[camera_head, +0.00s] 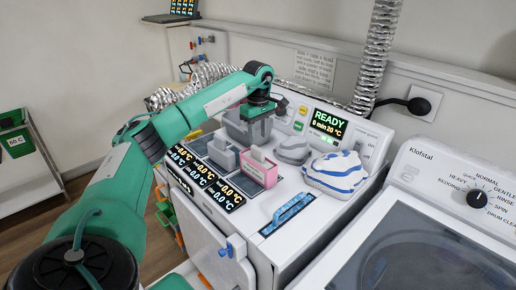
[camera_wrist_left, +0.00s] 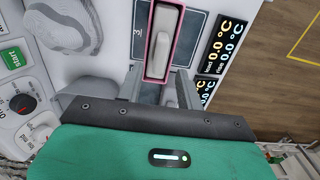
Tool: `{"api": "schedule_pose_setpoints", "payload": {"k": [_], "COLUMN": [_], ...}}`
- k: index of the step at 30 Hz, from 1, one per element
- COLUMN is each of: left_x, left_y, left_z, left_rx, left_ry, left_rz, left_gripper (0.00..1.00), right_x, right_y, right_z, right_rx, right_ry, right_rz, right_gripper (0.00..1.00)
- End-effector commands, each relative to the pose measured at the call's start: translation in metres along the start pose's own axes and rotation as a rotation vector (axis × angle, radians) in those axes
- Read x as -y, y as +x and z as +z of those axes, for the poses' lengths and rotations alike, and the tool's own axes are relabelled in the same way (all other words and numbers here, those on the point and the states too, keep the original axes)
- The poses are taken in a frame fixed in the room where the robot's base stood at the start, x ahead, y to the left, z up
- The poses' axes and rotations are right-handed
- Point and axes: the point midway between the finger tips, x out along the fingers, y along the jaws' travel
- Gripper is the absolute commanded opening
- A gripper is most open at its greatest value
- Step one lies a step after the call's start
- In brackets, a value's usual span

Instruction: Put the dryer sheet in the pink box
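The pink box (camera_head: 259,170) sits on the white machine top, and a pale upright piece shows inside it. It also shows at the top of the left wrist view (camera_wrist_left: 148,40), with a pale rounded piece inside. A grey box (camera_head: 223,158) stands to its left with a similar pale piece sticking up. I cannot tell which pale piece is the dryer sheet. My left gripper (camera_head: 256,128) points down behind these boxes, above a grey container. In the left wrist view my left gripper (camera_wrist_left: 160,88) has its fingers apart. My right gripper is out of view.
A blue-handled item (camera_head: 287,213) lies near the front edge. A READY display (camera_head: 328,123) stands at the back. A washer (camera_head: 440,215) adjoins on the right.

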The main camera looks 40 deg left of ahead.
Motion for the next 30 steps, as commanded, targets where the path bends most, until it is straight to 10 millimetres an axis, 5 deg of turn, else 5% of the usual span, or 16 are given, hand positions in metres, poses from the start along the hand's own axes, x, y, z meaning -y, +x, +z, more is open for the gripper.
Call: {"api": "schedule_pose_setpoints", "payload": {"k": [10, 30], "left_x": [0.000, 0.000], "left_y": [-0.050, -0.055], "left_z": [0.000, 0.000], "left_rx": [0.001, 0.001], "left_ry": [0.000, 0.000], "left_rz": [0.001, -0.001], "left_gripper": [0.37, 0.37], "right_x": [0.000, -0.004], "right_y": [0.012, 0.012], "right_z": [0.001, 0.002], "right_rx": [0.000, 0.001], "right_ry": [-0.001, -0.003], "right_rz": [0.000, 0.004], "right_gripper": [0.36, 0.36]}}
